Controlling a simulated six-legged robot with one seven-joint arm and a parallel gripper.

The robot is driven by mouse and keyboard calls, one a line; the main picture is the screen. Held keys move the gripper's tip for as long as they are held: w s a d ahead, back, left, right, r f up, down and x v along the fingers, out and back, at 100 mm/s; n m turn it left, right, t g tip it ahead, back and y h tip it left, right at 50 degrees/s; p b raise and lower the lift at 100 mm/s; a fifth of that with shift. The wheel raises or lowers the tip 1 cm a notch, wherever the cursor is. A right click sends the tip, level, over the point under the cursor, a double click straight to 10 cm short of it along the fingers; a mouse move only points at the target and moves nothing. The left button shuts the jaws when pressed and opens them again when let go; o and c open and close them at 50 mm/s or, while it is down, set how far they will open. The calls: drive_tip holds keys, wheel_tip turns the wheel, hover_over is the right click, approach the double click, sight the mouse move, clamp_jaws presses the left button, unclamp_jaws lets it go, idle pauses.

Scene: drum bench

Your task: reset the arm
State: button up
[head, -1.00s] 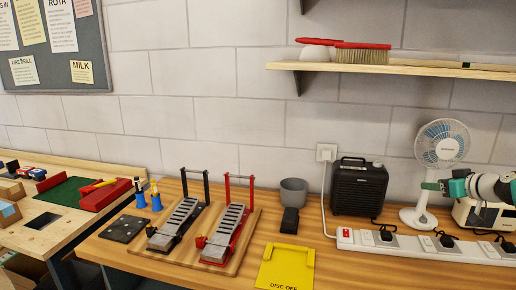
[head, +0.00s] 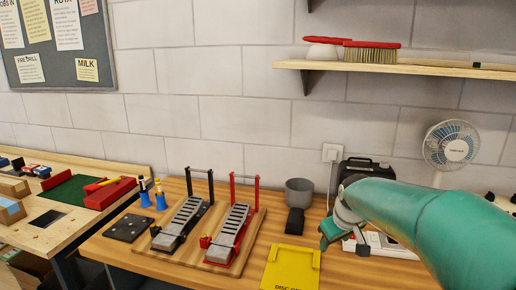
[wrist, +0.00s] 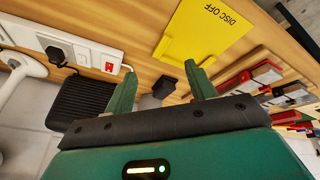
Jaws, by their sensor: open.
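The fan heater (head: 356,167) is a black box at the back of the bench. In the head view my arm covers most of it, and only its top shows. In the wrist view its ribbed black face (wrist: 82,98) lies left of my fingers. I cannot make out the heat dial or its setting in either current view. My gripper (head: 342,244) is open and empty over the bench in front of the heater. In the wrist view its two green fingers (wrist: 160,72) stand apart with nothing between them.
A white power strip (wrist: 75,45) with a red switch runs in front of the heater. A yellow DISC OFF plate (head: 291,268), grey cup (head: 299,191) and pedals on a board stand left. A desk fan (head: 451,146) stands right. A shelf (head: 400,69) hangs above.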

drive_tip(key=s+a+r+m, duration=0.1)
drive_tip(key=s+a+m, duration=0.1)
drive_tip(key=s, duration=1.1)
drive_tip(key=s+a+r+m+t, duration=0.1)
drive_tip(key=s+a+m, duration=0.1)
drive_tip(key=s, duration=1.2)
drive_tip(key=shift+a+m, duration=0.3)
drive_tip(key=shift+m, duration=0.1)
drive_tip(key=c, duration=0.4)
drive_tip(key=shift+c, duration=0.2)
drive_tip(key=shift+a, duration=0.1)
